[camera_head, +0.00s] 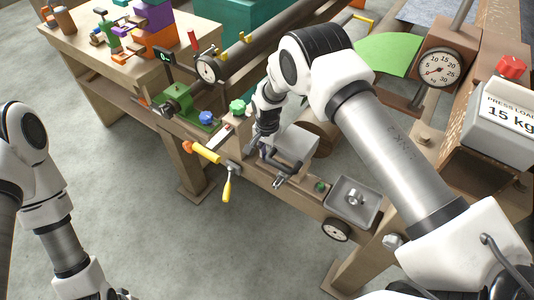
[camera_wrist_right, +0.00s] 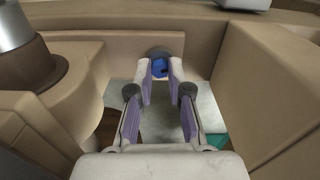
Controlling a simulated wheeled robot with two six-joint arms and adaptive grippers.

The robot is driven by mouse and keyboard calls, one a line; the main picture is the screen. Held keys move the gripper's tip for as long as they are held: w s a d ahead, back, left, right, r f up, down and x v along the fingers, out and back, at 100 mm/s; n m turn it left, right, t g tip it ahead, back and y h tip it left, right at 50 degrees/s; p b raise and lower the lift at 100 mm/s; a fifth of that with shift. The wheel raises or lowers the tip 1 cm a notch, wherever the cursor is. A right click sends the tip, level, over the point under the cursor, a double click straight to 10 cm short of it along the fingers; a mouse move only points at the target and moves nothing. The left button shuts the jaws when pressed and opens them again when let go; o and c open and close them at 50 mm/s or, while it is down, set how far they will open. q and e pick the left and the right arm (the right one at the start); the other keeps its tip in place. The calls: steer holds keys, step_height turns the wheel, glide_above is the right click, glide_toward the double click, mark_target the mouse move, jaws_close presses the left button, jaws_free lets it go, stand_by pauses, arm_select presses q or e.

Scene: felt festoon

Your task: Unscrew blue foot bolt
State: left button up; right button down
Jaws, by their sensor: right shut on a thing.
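The blue foot bolt (camera_wrist_right: 160,66) shows in the right wrist view as a small blue head in a dark round surround, low against a tan wall. My right gripper (camera_wrist_right: 160,78), with purple-lined fingers, reaches straight to it and is shut on it, the tips at either side of the head.
A green bolt (camera_head: 320,187) sits further right on the beam (camera_head: 252,181). A grey tray (camera_head: 352,202) with a metal part hangs beside it. A yellow-handled crank (camera_head: 227,188) sticks out to the left. Blue (camera_head: 206,117) and green (camera_head: 237,107) knobs stand behind.

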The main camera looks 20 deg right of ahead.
steer(key=shift+n+b, duration=0.35)
steer(key=shift+n, duration=1.65)
steer(key=c, duration=1.1)
jaws_free()
step_height(320, 180, up, 12)
